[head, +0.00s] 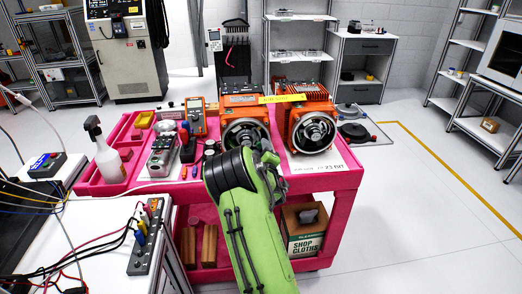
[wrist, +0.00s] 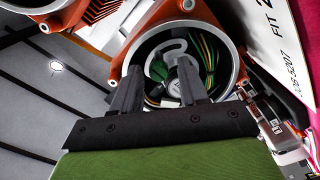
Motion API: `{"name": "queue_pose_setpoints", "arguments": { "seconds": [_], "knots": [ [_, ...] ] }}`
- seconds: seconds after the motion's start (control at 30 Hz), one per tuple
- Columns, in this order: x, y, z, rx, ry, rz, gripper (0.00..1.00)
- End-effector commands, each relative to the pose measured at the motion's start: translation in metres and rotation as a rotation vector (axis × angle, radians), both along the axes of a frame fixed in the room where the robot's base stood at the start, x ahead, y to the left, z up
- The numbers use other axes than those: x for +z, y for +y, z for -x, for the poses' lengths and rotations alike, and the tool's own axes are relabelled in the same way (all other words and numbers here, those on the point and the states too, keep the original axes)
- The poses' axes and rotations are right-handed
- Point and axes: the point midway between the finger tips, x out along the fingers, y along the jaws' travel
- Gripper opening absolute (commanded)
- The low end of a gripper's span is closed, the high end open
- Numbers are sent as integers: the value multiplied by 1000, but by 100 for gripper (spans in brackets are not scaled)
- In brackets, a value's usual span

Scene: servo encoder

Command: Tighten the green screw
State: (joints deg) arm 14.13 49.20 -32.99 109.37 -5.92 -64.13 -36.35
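Two orange servo motors stand on the pink cart; the left motor (head: 243,133) is partly behind my green arm, and the right motor (head: 312,130) is in clear view. In the wrist view, the open round end of an orange motor (wrist: 190,60) faces me, with wires and a pale curved part inside. A small green piece (wrist: 159,71), which looks like the green screw, shows between and beyond my fingertips. My gripper (wrist: 158,66) is open, its two dark fingers apart at the motor's opening. I cannot tell whether a finger touches anything.
The pink cart (head: 335,183) also holds a spray bottle (head: 105,150), an orange meter (head: 195,117) and small tools left of the motors. A bench with a terminal strip (head: 146,236) stands at the front left.

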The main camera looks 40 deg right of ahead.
Motion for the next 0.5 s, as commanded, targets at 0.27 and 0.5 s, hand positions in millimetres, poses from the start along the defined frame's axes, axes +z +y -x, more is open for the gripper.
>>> {"name": "queue_pose_setpoints", "arguments": {
  "seconds": [0.27,0.5],
  "knots": [
    [2,0,0,1,-4,4,48],
    [4,19,27,0,1,1,48]
  ]
}}
